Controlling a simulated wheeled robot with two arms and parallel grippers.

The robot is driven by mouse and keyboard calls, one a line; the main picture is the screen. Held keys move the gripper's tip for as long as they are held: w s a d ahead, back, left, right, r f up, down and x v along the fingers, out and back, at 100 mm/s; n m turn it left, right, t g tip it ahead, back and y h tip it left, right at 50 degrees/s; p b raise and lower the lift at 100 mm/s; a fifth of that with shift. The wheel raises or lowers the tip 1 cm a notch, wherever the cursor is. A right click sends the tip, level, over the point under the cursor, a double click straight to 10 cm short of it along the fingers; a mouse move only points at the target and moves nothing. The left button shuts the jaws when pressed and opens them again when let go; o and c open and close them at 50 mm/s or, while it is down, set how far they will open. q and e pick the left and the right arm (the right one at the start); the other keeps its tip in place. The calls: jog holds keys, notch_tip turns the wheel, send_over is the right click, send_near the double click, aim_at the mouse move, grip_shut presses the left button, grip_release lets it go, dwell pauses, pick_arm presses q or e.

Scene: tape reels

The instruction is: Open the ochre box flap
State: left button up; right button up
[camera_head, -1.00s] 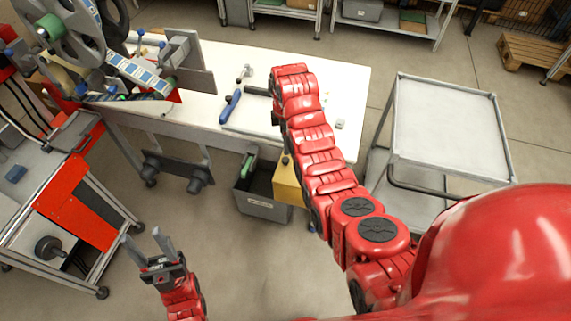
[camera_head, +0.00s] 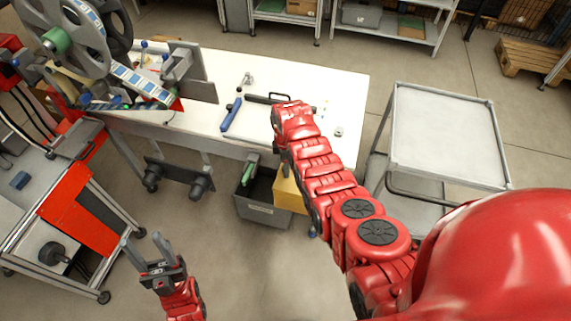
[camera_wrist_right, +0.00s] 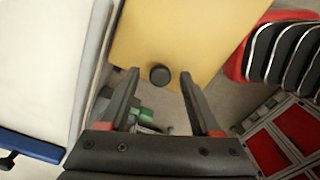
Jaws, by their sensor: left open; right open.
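The ochre box (camera_head: 290,194) is below the table's front edge in the head view, partly hidden by my right arm. In the right wrist view its flat ochre face (camera_wrist_right: 190,30) fills the top middle, with a round black knob (camera_wrist_right: 160,75) near its lower edge. My right gripper (camera_wrist_right: 159,72) is open, with its fingertips on either side of the knob in the picture; I cannot tell whether they touch it. The right gripper is hidden behind my arm in the head view. My left gripper (camera_head: 142,239) is open and empty above the floor at the lower left.
A grey bin (camera_head: 262,212) stands beside the box. The white table (camera_head: 340,90) carries a blue-handled tool (camera_head: 231,114) and a reel machine (camera_head: 90,45). A grey cart (camera_head: 445,130) stands at right. The floor in front is clear.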

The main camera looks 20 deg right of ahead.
grip_shut()
dwell(1.3)
